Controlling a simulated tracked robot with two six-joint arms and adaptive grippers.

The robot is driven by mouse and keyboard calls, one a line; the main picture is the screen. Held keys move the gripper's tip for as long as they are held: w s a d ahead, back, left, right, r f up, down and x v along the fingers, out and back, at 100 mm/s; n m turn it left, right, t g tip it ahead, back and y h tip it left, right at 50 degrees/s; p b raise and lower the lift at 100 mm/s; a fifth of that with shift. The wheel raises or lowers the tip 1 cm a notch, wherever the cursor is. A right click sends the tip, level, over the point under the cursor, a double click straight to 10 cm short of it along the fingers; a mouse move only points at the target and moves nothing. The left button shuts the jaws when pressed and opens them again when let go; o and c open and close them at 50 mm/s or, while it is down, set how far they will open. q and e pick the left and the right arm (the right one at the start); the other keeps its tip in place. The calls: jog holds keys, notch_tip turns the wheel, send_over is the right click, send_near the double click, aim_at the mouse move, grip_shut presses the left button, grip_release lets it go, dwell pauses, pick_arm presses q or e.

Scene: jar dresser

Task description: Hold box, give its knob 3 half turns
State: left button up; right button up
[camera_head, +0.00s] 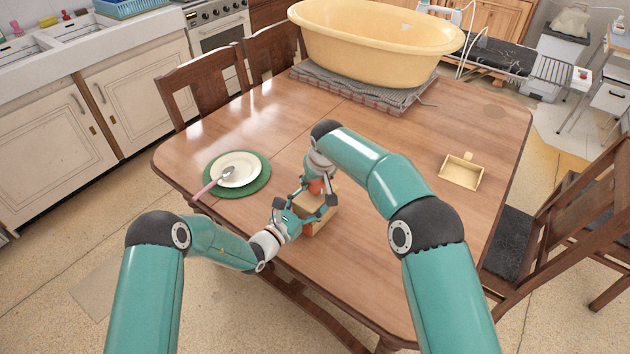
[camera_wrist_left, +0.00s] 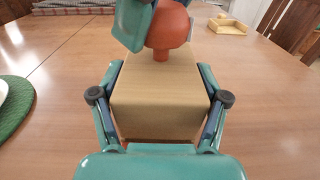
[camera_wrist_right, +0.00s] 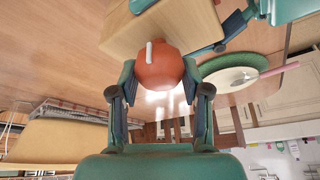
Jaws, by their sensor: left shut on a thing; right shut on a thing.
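A light wooden box (camera_wrist_left: 160,100) with an orange base stands on the table near its front edge; it also shows in the head view (camera_head: 318,222). An orange-red round knob (camera_wrist_right: 158,68) with a white mark sits on a short stem on the box; it shows in the left wrist view (camera_wrist_left: 168,24). My left gripper (camera_wrist_left: 160,104) is shut on the box, with a finger on each side. My right gripper (camera_wrist_right: 158,84) comes from above and is shut on the knob, with a finger on each side. In the head view the right gripper partly hides the knob.
A green mat (camera_head: 262,180) with a white plate (camera_head: 238,170) and a pink-handled spoon (camera_head: 207,188) lies left of the box. A small yellow tray (camera_head: 461,173) is at the right. A large yellow tub (camera_head: 375,45) stands at the back. The table (camera_head: 400,125) between is clear.

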jog(key=shift+w+d+m+h, duration=0.1)
jog(key=shift+m+h, duration=0.4)
jog(key=shift+m, duration=0.8)
jog(key=o, duration=1.2)
jog(key=shift+c, duration=0.2)
jog(key=v, duration=1.1)
jog(key=shift+s+r, duration=0.3)
jog(key=shift+s, duration=0.05)
